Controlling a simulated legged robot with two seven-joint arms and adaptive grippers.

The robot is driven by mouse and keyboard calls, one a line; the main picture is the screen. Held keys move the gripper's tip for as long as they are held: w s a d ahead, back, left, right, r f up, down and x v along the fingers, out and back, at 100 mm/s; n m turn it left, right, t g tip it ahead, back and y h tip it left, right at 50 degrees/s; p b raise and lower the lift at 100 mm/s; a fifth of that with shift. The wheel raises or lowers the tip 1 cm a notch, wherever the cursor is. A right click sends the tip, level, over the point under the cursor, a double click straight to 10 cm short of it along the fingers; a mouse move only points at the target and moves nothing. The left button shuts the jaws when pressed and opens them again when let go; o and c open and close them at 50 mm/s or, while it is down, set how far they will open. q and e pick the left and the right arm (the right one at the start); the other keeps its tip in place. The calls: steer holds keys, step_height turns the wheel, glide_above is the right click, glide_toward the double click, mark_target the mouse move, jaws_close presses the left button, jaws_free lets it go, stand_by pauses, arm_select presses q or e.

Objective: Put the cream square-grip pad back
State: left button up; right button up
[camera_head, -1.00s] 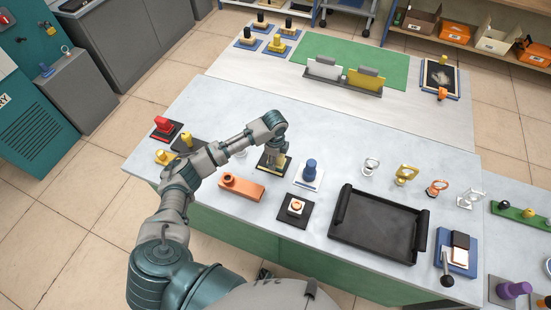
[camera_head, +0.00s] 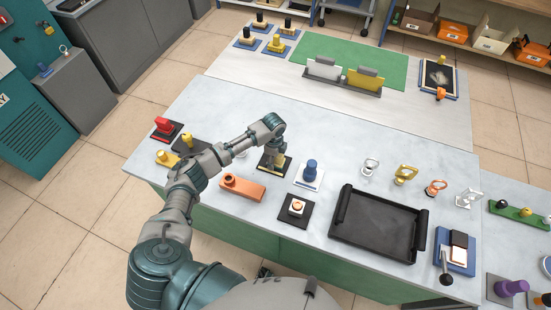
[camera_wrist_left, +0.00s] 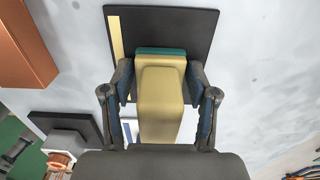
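The cream square-grip pad (camera_wrist_left: 160,100) is a cream block with a teal layer at its far end. It stands between the fingers of my left gripper (camera_wrist_left: 160,82), which press close on both sides. In the head view the pad (camera_head: 273,160) shows below my left gripper (camera_head: 272,152). A dark square plate with a yellow stripe (camera_wrist_left: 190,28) lies under the pad; it also shows in the head view (camera_head: 285,168). Whether the pad's underside touches the plate is hidden. My right gripper is out of view.
An orange block (camera_head: 243,187) lies left of the plate. A blue-knobbed piece on a white plate (camera_head: 309,178) stands close on the right. A dark plate with a white-orange piece (camera_head: 295,210) is nearer me. A black tray (camera_head: 378,230) fills the right; beyond it stand several ring-handled pieces.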

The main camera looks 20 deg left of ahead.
arm_select(q)
steer(key=shift+o, duration=0.3)
steer(key=shift+a, duration=0.2)
steer(key=shift+d, duration=0.2)
steer(key=shift+d+f+b, duration=0.15)
steer(key=shift+b, duration=0.6)
steer(key=r, duration=0.6)
steer(key=shift+s+r, duration=0.25)
steer(key=shift+s, duration=0.1)
step_height(320, 180, up, 11)
steer(key=shift+r+p, duration=0.2)
steer(key=shift+p, duration=0.2)
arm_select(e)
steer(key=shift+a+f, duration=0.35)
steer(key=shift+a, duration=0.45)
arm_select(q)
steer(key=shift+s, duration=0.1)
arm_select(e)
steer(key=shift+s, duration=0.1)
